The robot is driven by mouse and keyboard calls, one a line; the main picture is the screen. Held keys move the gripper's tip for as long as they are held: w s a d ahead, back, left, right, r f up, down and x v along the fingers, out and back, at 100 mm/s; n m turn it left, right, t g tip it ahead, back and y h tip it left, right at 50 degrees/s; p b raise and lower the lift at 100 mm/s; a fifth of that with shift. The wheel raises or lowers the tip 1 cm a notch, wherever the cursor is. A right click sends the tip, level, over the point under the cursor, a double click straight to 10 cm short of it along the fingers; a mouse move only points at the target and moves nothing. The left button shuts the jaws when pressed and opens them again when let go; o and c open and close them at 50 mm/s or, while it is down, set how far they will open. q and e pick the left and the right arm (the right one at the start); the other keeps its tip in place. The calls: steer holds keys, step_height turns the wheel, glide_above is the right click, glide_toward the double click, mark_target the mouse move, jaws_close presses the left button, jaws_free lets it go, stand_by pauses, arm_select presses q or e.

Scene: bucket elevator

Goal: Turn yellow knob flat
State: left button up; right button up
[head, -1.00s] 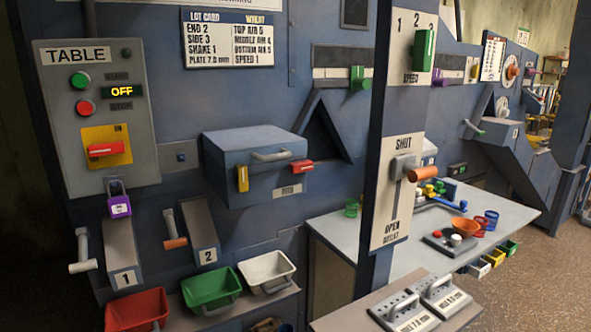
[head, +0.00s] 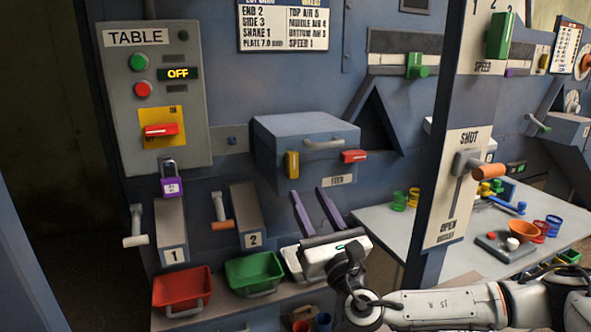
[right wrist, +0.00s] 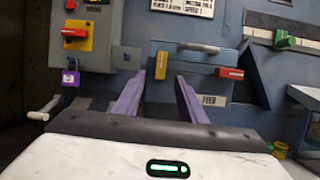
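The yellow knob (head: 292,163) is an upright bar on the front left of the blue-grey feed box (head: 305,128). It also shows upright in the right wrist view (right wrist: 161,65). A red knob (head: 353,156) lies flat on the box's right side. My right gripper (head: 308,191) is open and empty, its two purple fingers pointing up toward the box from below. In the right wrist view, the yellow knob appears between the fingertips (right wrist: 160,77), with no visible contact. My left gripper is out of view.
A grey handle (head: 323,143) sticks out above the knobs. The TABLE panel (head: 195,130) with a purple padlock (head: 171,184) is at left. Red (head: 182,285) and green (head: 253,268) bins stand below. A blue post (head: 432,262) rises at right, before a pale table (head: 385,228).

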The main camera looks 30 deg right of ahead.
mark_target(294, 163)
steer(key=p+x, duration=0.1)
steer(key=x, duration=0.3)
steer(key=r+p+x, duration=0.1)
steer(key=x, duration=0.4)
steer(key=shift+s+r, duration=0.1)
steer(key=shift+s, duration=0.1)
steer(key=shift+x, duration=0.75)
steer(key=shift+c, duration=0.5)
jaws_close()
